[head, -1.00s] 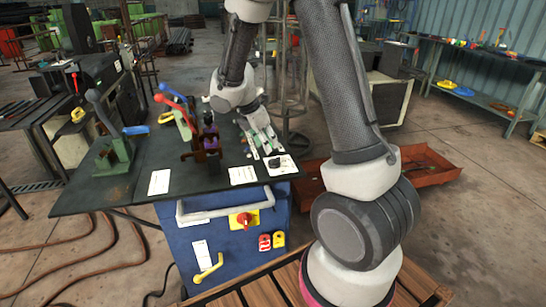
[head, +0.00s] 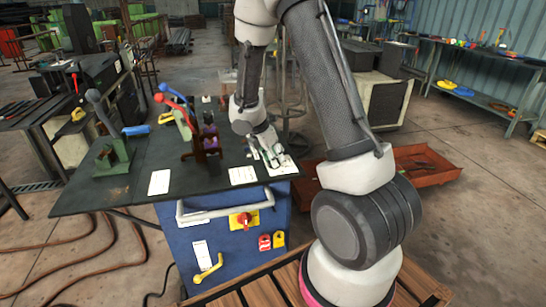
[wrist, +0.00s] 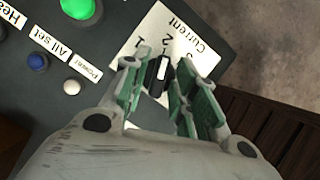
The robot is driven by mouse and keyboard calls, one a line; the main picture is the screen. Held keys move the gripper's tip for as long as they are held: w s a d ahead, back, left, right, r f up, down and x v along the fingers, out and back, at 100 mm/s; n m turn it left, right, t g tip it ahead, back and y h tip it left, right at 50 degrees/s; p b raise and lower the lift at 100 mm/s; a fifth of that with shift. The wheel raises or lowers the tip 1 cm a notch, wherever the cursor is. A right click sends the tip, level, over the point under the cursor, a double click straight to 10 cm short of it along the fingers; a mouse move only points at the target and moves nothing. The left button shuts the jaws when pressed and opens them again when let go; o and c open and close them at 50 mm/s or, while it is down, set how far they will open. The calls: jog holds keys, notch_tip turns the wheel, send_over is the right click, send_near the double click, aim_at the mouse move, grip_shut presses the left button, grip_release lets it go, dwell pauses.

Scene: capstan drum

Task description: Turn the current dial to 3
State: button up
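The current dial (wrist: 160,72) is a small black knob with a white pointer line, on a white card (wrist: 190,35) marked "Current" in the wrist view. The digits 1, 2 and 3 are printed around it. The pointer appears to aim near the 2, though a finger partly covers the card there. My gripper (wrist: 153,82) is open, with its green-padded fingers on either side of the dial; contact cannot be told. In the head view my gripper (head: 267,155) points down over the dial's card (head: 284,168) at the bench's front right corner, hiding the dial.
A green button (wrist: 80,6), a blue button (wrist: 38,62) and a white power button (wrist: 71,87) lie left of the dial. Red and blue levers (head: 176,103) stand left on the bench. A red tray (head: 425,165) lies on the floor at right.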

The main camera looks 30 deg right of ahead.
jog(key=shift+s, duration=0.1)
grip_shut()
jog(key=shift+m, duration=0.3)
jog(key=m+g, duration=0.2)
jog(key=m, duration=0.2)
jog(key=shift+f+m+g+y, duration=0.1)
jog(key=shift+m+g+y, duration=0.45)
jog(key=shift+m, duration=1.45)
jog(key=shift+d+m+g, duration=0.1)
jog(key=shift+m+g, duration=0.15)
jog(key=shift+m, duration=0.05)
